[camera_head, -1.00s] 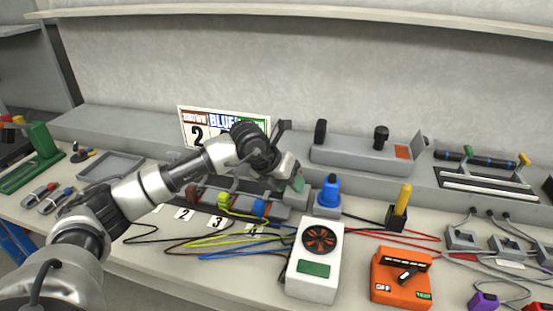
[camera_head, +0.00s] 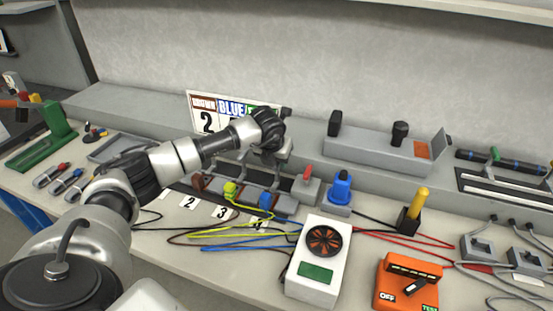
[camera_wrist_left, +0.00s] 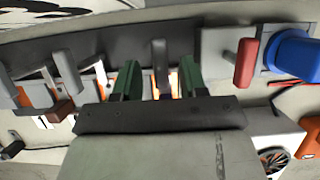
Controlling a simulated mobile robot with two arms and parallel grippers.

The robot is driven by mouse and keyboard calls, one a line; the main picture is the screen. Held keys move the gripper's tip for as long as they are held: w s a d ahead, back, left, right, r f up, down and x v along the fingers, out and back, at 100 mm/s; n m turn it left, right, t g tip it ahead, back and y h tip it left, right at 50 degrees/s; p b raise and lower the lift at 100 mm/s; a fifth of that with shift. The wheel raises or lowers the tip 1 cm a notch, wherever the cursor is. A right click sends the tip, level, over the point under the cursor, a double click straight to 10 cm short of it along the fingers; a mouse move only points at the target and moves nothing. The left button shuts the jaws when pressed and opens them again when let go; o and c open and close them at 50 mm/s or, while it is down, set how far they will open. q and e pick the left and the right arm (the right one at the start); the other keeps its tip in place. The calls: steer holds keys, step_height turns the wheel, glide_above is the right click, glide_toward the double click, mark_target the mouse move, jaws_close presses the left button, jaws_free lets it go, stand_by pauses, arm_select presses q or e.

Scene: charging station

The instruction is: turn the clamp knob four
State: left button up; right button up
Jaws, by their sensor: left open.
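The grey clamp block (camera_head: 285,205) has several levers or knobs along it. Brown, yellow and blue plugs (camera_head: 265,201) sit at its front. Number cards lie before it; card 4 (camera_head: 253,222) is partly covered by wires. My left gripper (camera_wrist_left: 160,82) is open. Its green fingers stand either side of a grey lever knob (camera_wrist_left: 160,65); I cannot tell whether they touch it. A red lever (camera_wrist_left: 245,63) is to the right, also seen in the head view (camera_head: 308,173). Another grey lever (camera_wrist_left: 65,72) is to the left. Which knob is four is unclear.
A blue button (camera_head: 340,187) stands right of the block. A white meter (camera_head: 318,262) and orange switch box (camera_head: 408,283) are at the front. Loose wires (camera_head: 220,235) cover the bench before the block. A sign board (camera_head: 205,110) stands behind my arm.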

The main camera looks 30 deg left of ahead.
arm_select(q)
steer(key=shift+w+f, duration=0.1)
steer(key=shift+f, duration=0.25)
steer(key=shift+c, duration=0.6)
jaws_close()
arm_select(e)
steer(key=shift+s, duration=0.25)
